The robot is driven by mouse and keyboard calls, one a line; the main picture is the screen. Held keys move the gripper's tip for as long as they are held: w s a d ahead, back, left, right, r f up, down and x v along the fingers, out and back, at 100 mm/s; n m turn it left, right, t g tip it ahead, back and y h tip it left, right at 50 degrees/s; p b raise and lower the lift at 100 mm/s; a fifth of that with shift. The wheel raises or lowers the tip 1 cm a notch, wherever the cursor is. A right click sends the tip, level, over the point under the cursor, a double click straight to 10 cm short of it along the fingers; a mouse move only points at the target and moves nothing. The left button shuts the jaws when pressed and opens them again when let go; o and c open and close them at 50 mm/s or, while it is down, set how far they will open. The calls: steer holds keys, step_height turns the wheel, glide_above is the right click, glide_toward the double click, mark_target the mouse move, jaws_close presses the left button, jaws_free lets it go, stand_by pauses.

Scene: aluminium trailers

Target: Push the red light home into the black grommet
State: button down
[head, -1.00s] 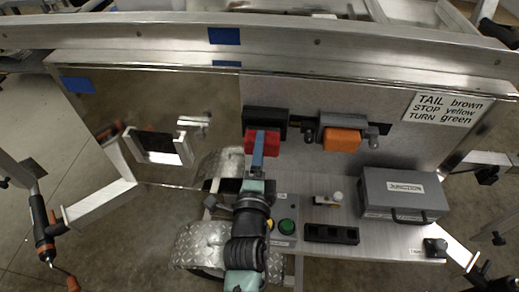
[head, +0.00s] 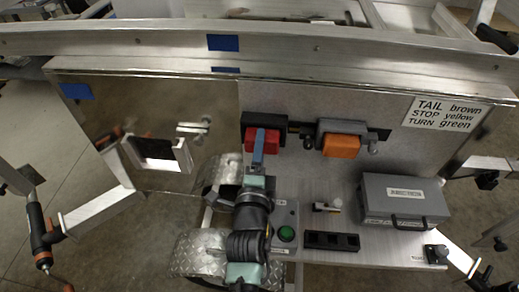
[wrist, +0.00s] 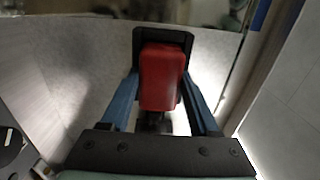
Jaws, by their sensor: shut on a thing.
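The red light (head: 263,139) is between the blue fingers of my gripper (head: 258,155) and faces the black grommet (head: 265,121) on the upright metal panel. In the wrist view the red light (wrist: 163,75) stands between the two fingers, and the dark grommet (wrist: 163,35) frames it above and at the upper sides. The light overlaps the lower part of the grommet in the head view. Its back end is hidden, so I cannot tell how deep it sits.
A grey junction box (head: 405,198), black block (head: 331,241) and green button (head: 286,233) are on the shelf below. A wiring label (head: 444,112) is at upper right.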

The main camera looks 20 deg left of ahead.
steer(key=shift+w+a, duration=0.15)
steer(key=shift+w, duration=0.25)
steer(key=shift+c, duration=0.2)
jaws_free()
steer(key=shift+s, duration=0.1)
steer(key=b+v, duration=0.1)
steer(key=v, duration=1.1)
steer(key=shift+s, duration=0.35)
